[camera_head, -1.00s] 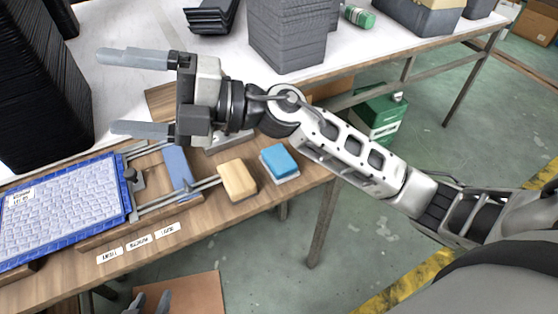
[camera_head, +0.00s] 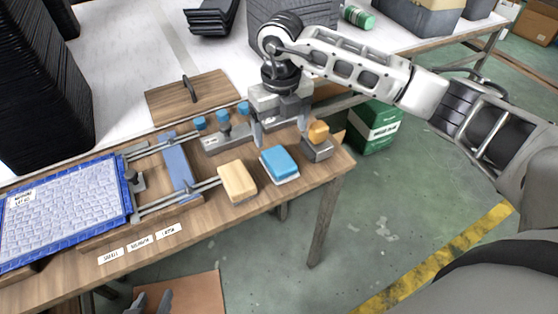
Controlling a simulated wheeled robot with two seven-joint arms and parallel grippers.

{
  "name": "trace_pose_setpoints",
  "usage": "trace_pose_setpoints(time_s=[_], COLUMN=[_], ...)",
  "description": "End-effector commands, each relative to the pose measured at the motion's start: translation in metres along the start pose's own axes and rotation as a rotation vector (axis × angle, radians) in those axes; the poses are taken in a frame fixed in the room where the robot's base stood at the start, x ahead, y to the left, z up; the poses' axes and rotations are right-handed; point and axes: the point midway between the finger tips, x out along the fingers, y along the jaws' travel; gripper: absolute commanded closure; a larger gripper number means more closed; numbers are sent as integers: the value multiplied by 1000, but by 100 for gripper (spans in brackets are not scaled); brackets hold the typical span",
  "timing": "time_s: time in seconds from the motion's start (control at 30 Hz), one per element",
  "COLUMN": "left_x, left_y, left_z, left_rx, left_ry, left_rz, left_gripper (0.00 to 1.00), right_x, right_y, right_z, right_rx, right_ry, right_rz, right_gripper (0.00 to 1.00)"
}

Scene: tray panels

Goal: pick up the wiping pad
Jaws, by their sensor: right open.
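A blue pad on a pale base (camera_head: 280,163) lies on the wooden bench top, and a tan block (camera_head: 237,181) lies to its left. Which of them is the wiping pad is not marked. My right gripper (camera_head: 280,130) points down just behind the blue pad, with its fingers apart and nothing seen between them. It looks apart from the pad, though the exact height is hard to judge. Dark grey tips at the bottom edge look like my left gripper (camera_head: 151,302); most of it is cut off.
A blue-framed tray panel (camera_head: 130,200) sits at left beside rails and a blue-grey bar (camera_head: 178,165). Blue-knobbed tools (camera_head: 224,128) stand left of my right gripper, and an orange-topped block (camera_head: 318,140) stands right. A wooden board with a handle (camera_head: 170,105) lies behind.

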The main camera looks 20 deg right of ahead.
Motion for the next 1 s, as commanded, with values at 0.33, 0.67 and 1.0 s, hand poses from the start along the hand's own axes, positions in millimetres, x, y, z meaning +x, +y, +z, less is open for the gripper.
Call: trace_pose_setpoints(time_s=[0.33,0.67,1.0], left_x=[-1,-5,-2], left_y=[-1,-3,-4], left_z=[2,-6,-3], left_rx=[2,5,7], left_ry=[-9,1,-5], left_rz=[-3,-8,-10], left_gripper=[64,64,64], right_x=[45,86,97], right_y=[1,6,6], right_z=[0,-2,-1], right_rx=[-2,-3,-3], right_ry=[0,2,-1], right_rz=[3,4,4], right_gripper=[18,18,18])
